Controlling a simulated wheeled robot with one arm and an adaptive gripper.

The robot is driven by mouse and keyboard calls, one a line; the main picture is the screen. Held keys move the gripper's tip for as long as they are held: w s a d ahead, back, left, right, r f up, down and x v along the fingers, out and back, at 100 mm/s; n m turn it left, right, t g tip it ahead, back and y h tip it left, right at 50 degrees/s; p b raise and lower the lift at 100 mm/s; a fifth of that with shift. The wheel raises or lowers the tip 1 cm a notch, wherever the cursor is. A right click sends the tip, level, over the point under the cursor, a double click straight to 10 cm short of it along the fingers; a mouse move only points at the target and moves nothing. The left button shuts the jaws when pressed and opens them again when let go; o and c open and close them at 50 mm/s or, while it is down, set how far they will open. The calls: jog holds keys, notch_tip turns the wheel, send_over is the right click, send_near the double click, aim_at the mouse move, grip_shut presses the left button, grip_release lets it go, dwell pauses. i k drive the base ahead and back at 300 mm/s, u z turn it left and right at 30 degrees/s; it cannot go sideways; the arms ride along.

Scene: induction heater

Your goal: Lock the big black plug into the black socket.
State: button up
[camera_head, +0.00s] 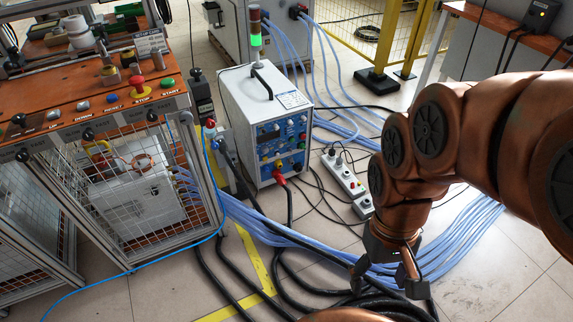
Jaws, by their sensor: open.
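The white box-shaped heater unit (240,92) stands on the floor near the middle, with a blue control panel (283,140) facing right. A dark round socket (298,168) shows low on that panel, to the right of a red plug (279,179) with a black cable. My gripper (385,281) is at the lower right, pointing down with its fingers spread. It is above thick black cables (375,303) on the floor, well apart from the panel. I cannot make out the big black plug for certain; the gripper and cable pile may hide it.
A power strip (343,174) lies right of the unit. Blue hoses (455,240) cross the floor behind my gripper. A caged workbench (110,110) with buttons fills the left. A yellow fence (385,35) stands at the back. Open floor lies at the lower right.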

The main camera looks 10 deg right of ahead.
aim_at(223, 146)
jog(key=k, duration=1.35)
jog(key=u, duration=0.5)
jog(key=i, duration=0.55)
jog(key=u, duration=0.9)
jog(key=i, duration=0.85)
jog(key=z, duration=0.05)
